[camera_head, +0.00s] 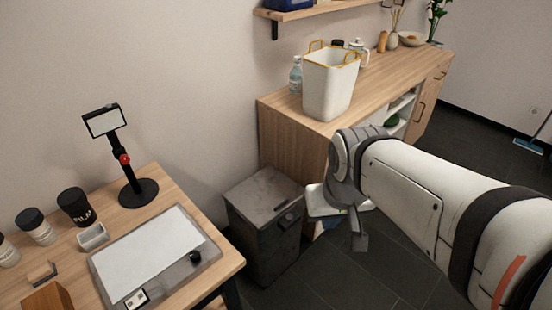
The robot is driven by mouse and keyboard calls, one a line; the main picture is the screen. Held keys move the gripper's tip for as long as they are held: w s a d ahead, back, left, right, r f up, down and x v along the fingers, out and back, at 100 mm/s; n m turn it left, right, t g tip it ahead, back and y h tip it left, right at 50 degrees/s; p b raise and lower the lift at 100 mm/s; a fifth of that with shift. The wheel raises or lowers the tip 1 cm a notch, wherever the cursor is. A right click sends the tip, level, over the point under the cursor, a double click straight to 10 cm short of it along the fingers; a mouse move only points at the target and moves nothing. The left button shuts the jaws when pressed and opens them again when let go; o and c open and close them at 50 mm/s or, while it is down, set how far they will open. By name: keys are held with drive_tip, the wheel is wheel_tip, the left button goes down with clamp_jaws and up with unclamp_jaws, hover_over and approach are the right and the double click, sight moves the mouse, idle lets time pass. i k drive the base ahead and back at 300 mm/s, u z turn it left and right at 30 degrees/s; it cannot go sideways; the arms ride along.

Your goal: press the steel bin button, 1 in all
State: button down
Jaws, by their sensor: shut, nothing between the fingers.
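The steel bin (262,235) is a dark grey box with a lid. It stands on the floor between the wooden table and the cabinet. A small dark part with a lighter edge (289,204) shows at the right front of its lid; I cannot tell for sure that it is the button. My gripper (360,242) is shut and empty, pointing down to the right of the bin. In the picture it is apart from the bin.
A wooden table (222,267) at the left holds jars, a black stand (138,193) and a grey tray. A cabinet (285,140) stands behind the bin, with a white basket (328,88) on top. Dark tiled floor (375,275) is free in front of the bin.

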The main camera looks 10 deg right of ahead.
sight(289, 217)
drive_tip(key=u, duration=0.05)
drive_tip(key=k, duration=0.5)
drive_tip(key=z, duration=1.25)
drive_tip(key=i, duration=1.65)
drive_tip(key=u, duration=1.85)
